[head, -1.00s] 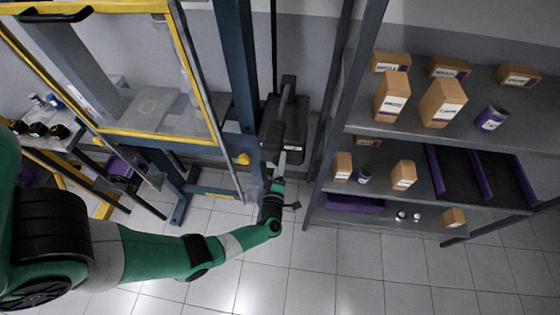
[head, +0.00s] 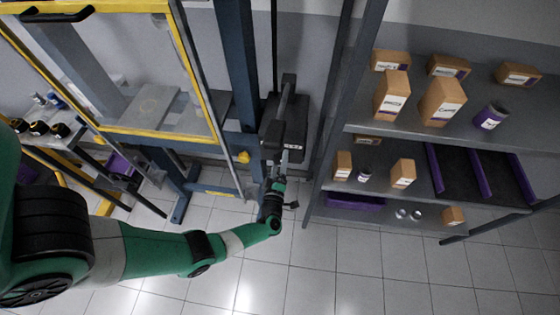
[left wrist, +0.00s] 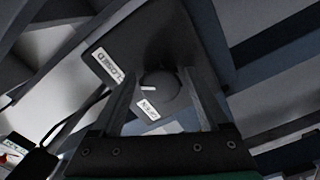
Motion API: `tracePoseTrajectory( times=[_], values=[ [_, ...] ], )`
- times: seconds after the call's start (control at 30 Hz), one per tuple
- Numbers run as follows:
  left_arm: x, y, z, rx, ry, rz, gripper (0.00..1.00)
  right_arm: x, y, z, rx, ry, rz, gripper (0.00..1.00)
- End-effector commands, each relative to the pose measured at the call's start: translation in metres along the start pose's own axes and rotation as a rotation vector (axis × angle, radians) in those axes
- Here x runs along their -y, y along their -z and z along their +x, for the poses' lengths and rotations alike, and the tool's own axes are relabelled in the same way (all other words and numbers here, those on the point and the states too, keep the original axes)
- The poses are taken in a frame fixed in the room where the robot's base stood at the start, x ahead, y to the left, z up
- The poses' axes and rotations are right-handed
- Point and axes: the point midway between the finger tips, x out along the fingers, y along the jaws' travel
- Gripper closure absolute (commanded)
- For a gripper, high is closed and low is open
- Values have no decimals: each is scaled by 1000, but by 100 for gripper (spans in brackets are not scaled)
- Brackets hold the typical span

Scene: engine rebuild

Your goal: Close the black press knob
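The black press knob (left wrist: 160,92) is round, with a short white pointer mark on its left side in the left wrist view. It sits on a dark plate with a "CLOSED" label (left wrist: 108,66) up and left of it and an "OPEN" label (left wrist: 150,110) just below. My left gripper (left wrist: 160,76) is open, with one finger on each side of the knob; I cannot tell whether they touch it. In the head view my left gripper (head: 280,165) is at the dark press unit (head: 286,122), and the knob is not discernible there. My right gripper is not in view.
A grey shelf (head: 400,137) with boxes stands close to the right of my gripper. The blue press frame (head: 237,65) with a yellow-edged guard (head: 160,133) stands to the left. Tiled floor (head: 330,265) lies open in front.

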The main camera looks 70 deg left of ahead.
Motion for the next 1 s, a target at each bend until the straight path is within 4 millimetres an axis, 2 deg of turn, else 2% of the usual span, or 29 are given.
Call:
tracePoseTrajectory(
  times=[0.3,0.43,0.8,1.0],
  values=[
    [0,0,-1,1,1,-2,13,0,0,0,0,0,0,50],
    [-1,0,-11,2,1,-2,13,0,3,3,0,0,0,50],
    [-2,-1,-94,7,-2,-1,13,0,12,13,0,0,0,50],
    [0,0,-115,2,0,0,13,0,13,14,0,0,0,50]
  ],
)
